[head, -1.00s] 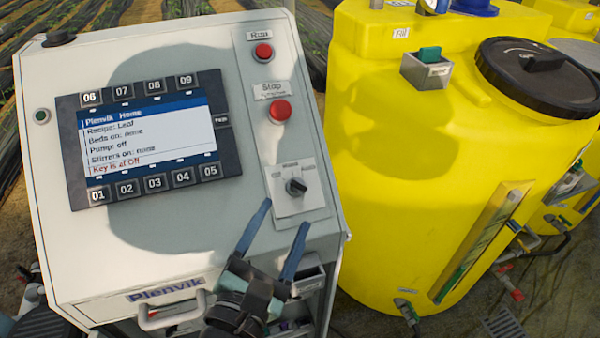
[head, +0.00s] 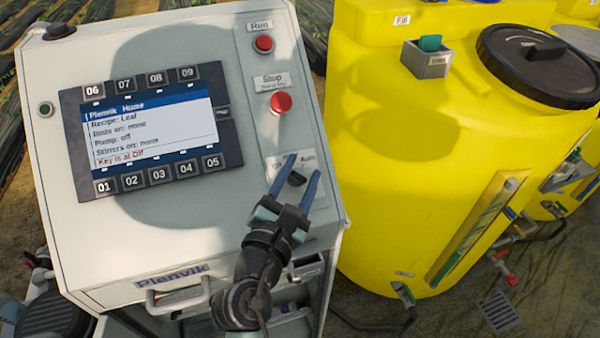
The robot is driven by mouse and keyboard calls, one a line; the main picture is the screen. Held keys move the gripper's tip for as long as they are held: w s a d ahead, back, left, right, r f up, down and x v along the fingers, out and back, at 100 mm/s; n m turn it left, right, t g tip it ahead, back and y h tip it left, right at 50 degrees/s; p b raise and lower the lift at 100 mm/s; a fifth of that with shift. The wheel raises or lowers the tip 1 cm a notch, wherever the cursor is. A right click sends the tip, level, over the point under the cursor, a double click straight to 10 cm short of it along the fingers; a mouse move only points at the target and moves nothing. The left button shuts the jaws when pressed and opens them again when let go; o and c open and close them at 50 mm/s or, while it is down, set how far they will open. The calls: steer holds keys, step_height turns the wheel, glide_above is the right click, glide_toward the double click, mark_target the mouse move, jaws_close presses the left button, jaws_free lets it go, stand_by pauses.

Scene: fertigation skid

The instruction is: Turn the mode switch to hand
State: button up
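The mode switch (head: 295,178) is a black knob on a white plate at the lower right of the control panel (head: 160,235). Its plate is partly hidden by my gripper; "Auto" still shows at the plate's upper right. My gripper (head: 301,164) has two blue fingers, apart, one on each side of the knob in the picture. Whether the fingers touch the knob cannot be told. The screen (head: 155,135) reads "Plenvik Home", with pump off, stirrers none and a red line that the key is at Off.
Above the switch are the red Stop button (head: 280,103) and the red Run button (head: 264,43). A yellow tank (head: 400,180) with a black lid (head: 540,65) stands close on the right. A handle (head: 178,298) sticks out below the panel.

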jaws_close()
steer(key=shift+m+h, duration=0.3)
steer(key=m+g+h+p, duration=0.1)
steer(key=m+g+p, duration=0.1)
steer(key=m, duration=0.1)
steer(key=m+g+h+p, duration=0.1)
steer(key=m+g, duration=0.1)
steer(key=shift+r+h+p, duration=0.25)
steer(key=shift+h+p, duration=0.05)
steer(key=shift+m+g+h+p, duration=0.3)
steer(key=shift+m+g+p, duration=0.6)
steer(key=shift+m+g, duration=0.2)
steer(key=shift+f+m+g+p, duration=0.25)
steer(key=shift+m+g+p, duration=0.4)
steer(key=shift+m+g, duration=0.2)
steer(key=shift+f+g, duration=0.1)
steer(key=shift+g, duration=0.15)
steer(key=shift+o, duration=2)
jaws_free()
